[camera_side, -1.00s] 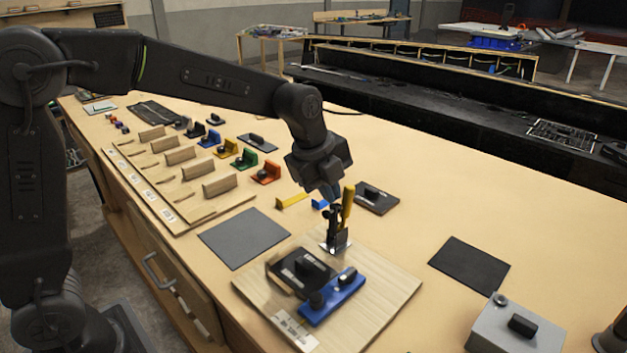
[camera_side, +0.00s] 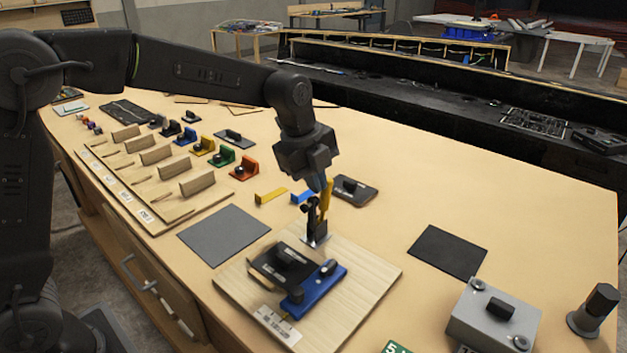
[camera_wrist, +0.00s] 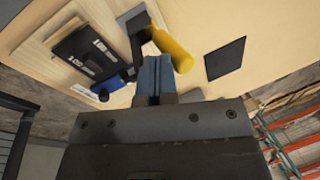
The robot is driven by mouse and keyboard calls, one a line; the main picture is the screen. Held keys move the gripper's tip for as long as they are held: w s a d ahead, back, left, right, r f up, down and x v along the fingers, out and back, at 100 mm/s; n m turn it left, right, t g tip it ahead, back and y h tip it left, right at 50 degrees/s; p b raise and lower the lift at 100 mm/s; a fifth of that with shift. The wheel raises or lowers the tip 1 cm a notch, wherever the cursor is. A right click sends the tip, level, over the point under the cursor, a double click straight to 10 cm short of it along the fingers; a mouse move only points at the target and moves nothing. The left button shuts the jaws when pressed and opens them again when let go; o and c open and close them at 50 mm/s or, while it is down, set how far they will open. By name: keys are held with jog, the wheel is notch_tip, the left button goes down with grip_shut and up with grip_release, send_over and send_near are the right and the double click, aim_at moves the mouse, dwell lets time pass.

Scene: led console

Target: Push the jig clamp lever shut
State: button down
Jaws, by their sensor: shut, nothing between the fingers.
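The jig clamp (camera_side: 316,230) stands at the back corner of a light wooden board (camera_side: 362,268). Its yellow lever handle (camera_side: 326,198) points up, close to upright. In the wrist view the yellow handle (camera_wrist: 172,50) lies just beyond and right of my fingertips. My gripper (camera_side: 316,187) is shut and empty, pointing down beside the upper part of the lever. In the wrist view its fingertips (camera_wrist: 156,62) are very close to the handle; I cannot tell whether they touch it.
A blue fixture (camera_side: 314,290) and a dark block (camera_side: 283,266) sit on the board in front of the clamp. A dark plate with a knob (camera_side: 353,191) lies behind it. A grey box (camera_side: 492,318) stands at right. The table between them is mostly clear.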

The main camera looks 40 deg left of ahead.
jog(key=shift+w, duration=0.2)
jog(key=shift+w+f+g, duration=0.15)
jog(key=shift+w+g, duration=0.9)
jog(key=shift+g, duration=0.15)
jog(key=shift+w+f, duration=0.85)
jog(key=shift+w, duration=0.4)
jog(key=shift+w+f, duration=0.8)
jog(key=shift+w, duration=0.4)
jog(key=shift+w+f, duration=0.85)
jog(key=shift+w, duration=0.4)
jog(key=shift+f, duration=0.2)
jog(key=shift+f, duration=0.2)
jog(key=shift+w, duration=0.1)
